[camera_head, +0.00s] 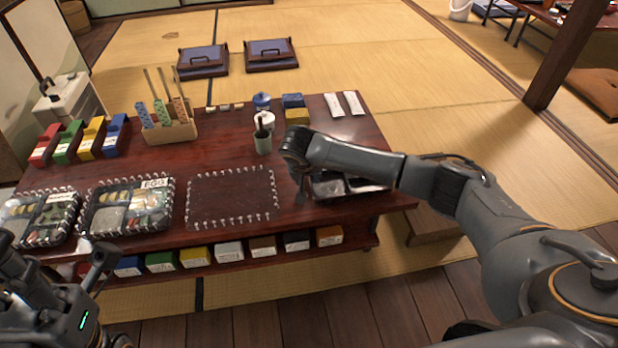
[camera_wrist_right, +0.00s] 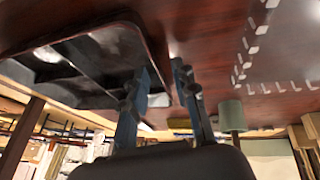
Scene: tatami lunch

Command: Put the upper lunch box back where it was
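An open black lunch box with compartments (camera_head: 345,186) sits at the right end of the dark red table. It also shows in the right wrist view (camera_wrist_right: 75,65); it looks empty there. My right gripper (camera_head: 298,190) is at its left edge. In the right wrist view, my right gripper (camera_wrist_right: 162,72) has its fingers apart, one over the inside and one outside the rim. Firm contact is not clear. A bare rectangle bordered by small pale pegs (camera_head: 231,194) lies left of the gripper. My left gripper (camera_head: 98,262) is at the lower left; its opening is unclear.
Two filled lunch boxes stand at the left, one labelled EGG (camera_head: 127,207). A green cup (camera_head: 262,142) stands behind the pegged rectangle. A wooden holder with utensils (camera_head: 170,131) and coloured blocks (camera_head: 81,140) stand further back. Small boxes (camera_head: 229,251) line the shelf below.

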